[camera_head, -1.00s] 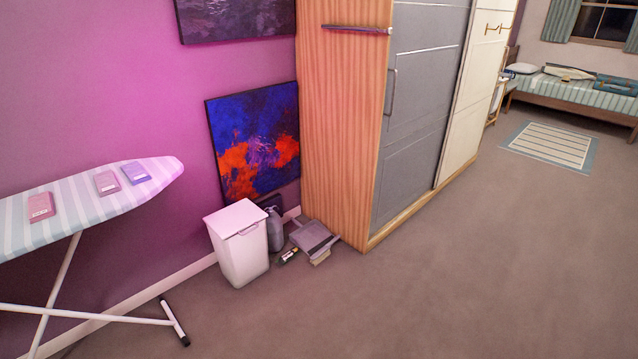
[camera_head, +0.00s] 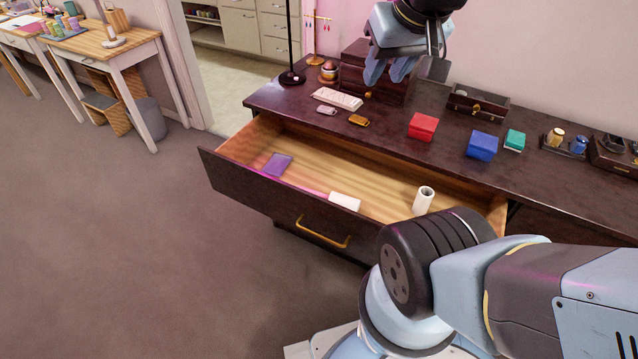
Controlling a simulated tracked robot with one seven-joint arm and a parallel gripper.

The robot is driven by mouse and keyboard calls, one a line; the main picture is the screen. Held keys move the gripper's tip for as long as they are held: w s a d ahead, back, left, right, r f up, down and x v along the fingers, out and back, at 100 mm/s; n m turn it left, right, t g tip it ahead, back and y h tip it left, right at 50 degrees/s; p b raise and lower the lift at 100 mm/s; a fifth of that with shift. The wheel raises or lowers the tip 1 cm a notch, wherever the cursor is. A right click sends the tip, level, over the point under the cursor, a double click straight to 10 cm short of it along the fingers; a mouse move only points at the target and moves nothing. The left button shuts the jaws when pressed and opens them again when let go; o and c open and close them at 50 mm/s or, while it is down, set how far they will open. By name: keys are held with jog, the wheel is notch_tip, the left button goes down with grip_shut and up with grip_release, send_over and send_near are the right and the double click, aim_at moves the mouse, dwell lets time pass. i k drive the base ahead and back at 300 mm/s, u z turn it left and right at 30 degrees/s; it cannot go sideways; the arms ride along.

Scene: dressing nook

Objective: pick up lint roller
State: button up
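A short white roll (camera_head: 424,199) with a dark hole in its top end leans at the right end of the open wooden drawer. A second white piece (camera_head: 345,202) lies by the drawer's front wall, partly hidden by it. I cannot tell for sure which of these is the lint roller, as no handle shows clearly. My gripper (camera_head: 389,72) hangs at the top, pointing down, in front of the dark chest on the dresser. Its blue fingertips look apart, with nothing seen between them. It is well away from both white pieces.
The drawer (camera_head: 222,163) is pulled out from the dark dresser (camera_head: 400,128) and also holds a purple box (camera_head: 278,165). Floor at left is clear.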

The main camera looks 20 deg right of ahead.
aim_at(350, 202)
jog(key=z, duration=1)
jog(key=k, duration=0.95)
jog(key=u, duration=0.8)
jog(key=i, duration=1)
jog(key=z, duration=0.1)
